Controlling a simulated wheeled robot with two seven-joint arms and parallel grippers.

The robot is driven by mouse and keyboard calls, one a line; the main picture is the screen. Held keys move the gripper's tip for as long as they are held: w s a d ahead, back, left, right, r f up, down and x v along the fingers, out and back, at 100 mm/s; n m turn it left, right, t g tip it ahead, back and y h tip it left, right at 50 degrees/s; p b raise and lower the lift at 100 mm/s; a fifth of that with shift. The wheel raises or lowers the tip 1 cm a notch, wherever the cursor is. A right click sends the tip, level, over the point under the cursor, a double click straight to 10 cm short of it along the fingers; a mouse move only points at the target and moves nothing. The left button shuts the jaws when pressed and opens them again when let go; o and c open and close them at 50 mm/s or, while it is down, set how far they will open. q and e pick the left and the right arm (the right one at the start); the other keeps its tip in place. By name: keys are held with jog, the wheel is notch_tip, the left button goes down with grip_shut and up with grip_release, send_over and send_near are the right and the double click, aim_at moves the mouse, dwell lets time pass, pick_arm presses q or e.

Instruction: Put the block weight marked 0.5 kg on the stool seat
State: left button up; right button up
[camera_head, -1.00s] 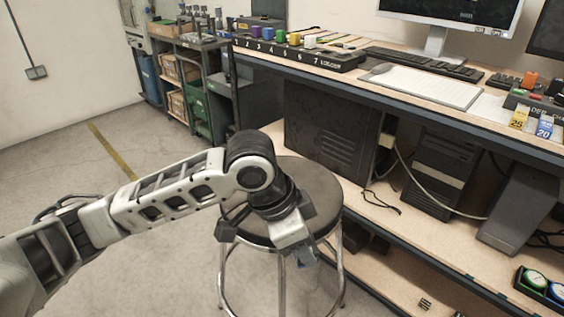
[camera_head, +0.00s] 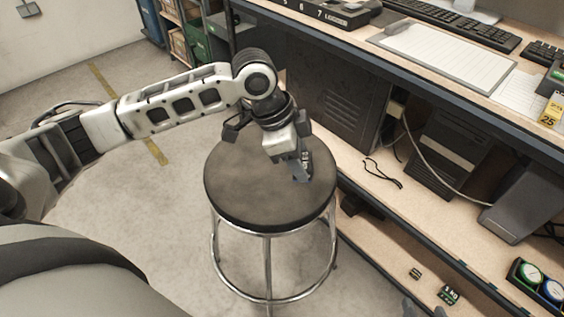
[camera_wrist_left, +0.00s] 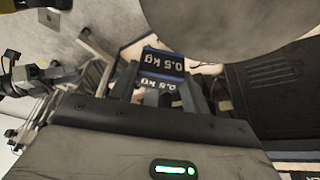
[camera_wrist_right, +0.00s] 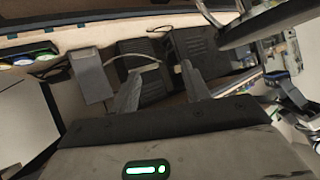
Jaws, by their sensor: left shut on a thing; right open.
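The block weight marked 0.5 kg (camera_wrist_left: 163,63), dark with a blue edge and white lettering, is between the fingers of my left gripper (camera_wrist_left: 172,92). In the head view, my left gripper (camera_head: 300,172) appears over the right part of the round dark stool seat (camera_head: 250,195), with the block (camera_head: 307,160) at its fingertips. In the left wrist view the seat (camera_wrist_left: 225,22) lies beyond the block, up and to the right. The height gap is unclear. My right gripper (camera_wrist_right: 161,72) is open and empty, facing the lower shelf.
The workbench (camera_head: 400,78) runs along the right of the stool. Its lower shelf (camera_head: 385,215) holds a computer tower (camera_head: 445,150), a block marked 1 kg (camera_head: 449,295), a small dark block (camera_head: 415,273) and a tray (camera_head: 520,275) with round green and blue things. Floor left of the stool is clear.

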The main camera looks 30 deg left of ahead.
pick_arm(q)
jog(key=w+a+f, duration=0.1)
jog(key=f, duration=0.1)
jog(key=w+a+f, duration=0.2)
jog(key=w+a+f+b, duration=0.1)
jog(key=a+f, duration=0.1)
jog(key=shift+w+a+f, duration=0.15)
jog(key=shift+a+f, duration=0.05)
jog(key=shift+a, duration=0.05)
jog(key=shift+w+a+f, duration=0.2)
jog(key=shift+a+f, duration=0.1)
jog(key=shift+f, duration=0.15)
notch_tip(320, 180, down, 3)
jog(key=shift+r, duration=0.1)
pick_arm(e)
jog(key=shift+f, duration=0.25)
pick_arm(q)
jog(key=o, duration=1.3)
jog(key=shift+s, duration=0.1)
jog(key=shift+o, duration=0.2)
